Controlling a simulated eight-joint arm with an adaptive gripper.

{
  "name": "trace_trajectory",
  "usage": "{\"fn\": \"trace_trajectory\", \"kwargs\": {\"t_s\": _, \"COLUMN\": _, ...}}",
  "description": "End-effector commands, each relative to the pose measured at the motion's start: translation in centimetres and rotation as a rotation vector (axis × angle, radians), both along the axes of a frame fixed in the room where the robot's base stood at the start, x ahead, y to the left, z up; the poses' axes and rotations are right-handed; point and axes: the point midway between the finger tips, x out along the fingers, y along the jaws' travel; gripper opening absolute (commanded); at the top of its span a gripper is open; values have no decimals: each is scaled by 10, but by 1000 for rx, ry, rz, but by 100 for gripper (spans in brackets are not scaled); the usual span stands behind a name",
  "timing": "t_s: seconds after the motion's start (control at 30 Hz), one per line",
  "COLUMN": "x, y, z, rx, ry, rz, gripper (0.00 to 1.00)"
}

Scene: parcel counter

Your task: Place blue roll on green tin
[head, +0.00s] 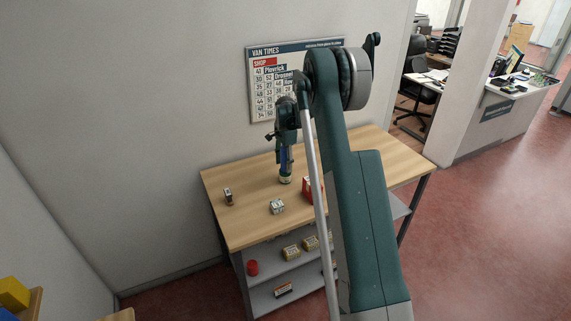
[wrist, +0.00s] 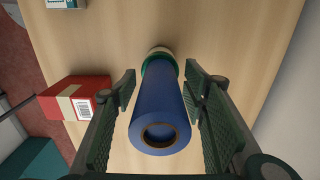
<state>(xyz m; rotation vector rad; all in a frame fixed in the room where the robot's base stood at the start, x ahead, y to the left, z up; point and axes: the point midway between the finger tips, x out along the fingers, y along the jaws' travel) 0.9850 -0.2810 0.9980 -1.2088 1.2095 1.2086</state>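The blue roll (wrist: 160,115) stands upright between the fingers of my gripper (wrist: 160,75), its open end facing the wrist camera. The green tin (wrist: 163,54) shows just beyond the roll's far end, mostly hidden by it. In the head view, the blue roll (head: 284,159) is directly above the green tin (head: 285,180) on the counter and appears to rest on it. My gripper (head: 284,158) points down around the roll. In the wrist view the fingers are apart, with a visible gap to the roll on the left and a narrower one on the right.
A red box (wrist: 75,100) stands close by on the counter (head: 245,225). A small white-and-green box (head: 277,206) and a small dark item (head: 228,196) stand toward the left. Cartons and a red cylinder (head: 252,268) sit on the shelf below. A wall with a sign (head: 272,85) is behind.

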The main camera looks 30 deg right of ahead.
Motion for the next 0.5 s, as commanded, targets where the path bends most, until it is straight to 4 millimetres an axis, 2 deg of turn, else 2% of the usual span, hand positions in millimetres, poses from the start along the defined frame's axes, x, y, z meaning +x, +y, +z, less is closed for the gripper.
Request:
{"fn": "trace_trajectory", "kwargs": {"t_s": 0.33, "x": 0, "y": 0, "z": 1, "rx": 0, "ry": 0, "rz": 0, "gripper": 43}}
{"fn": "trace_trajectory", "kwargs": {"t_s": 0.5, "x": 0, "y": 0, "z": 8, "rx": 0, "ry": 0, "rz": 0, "gripper": 43}}
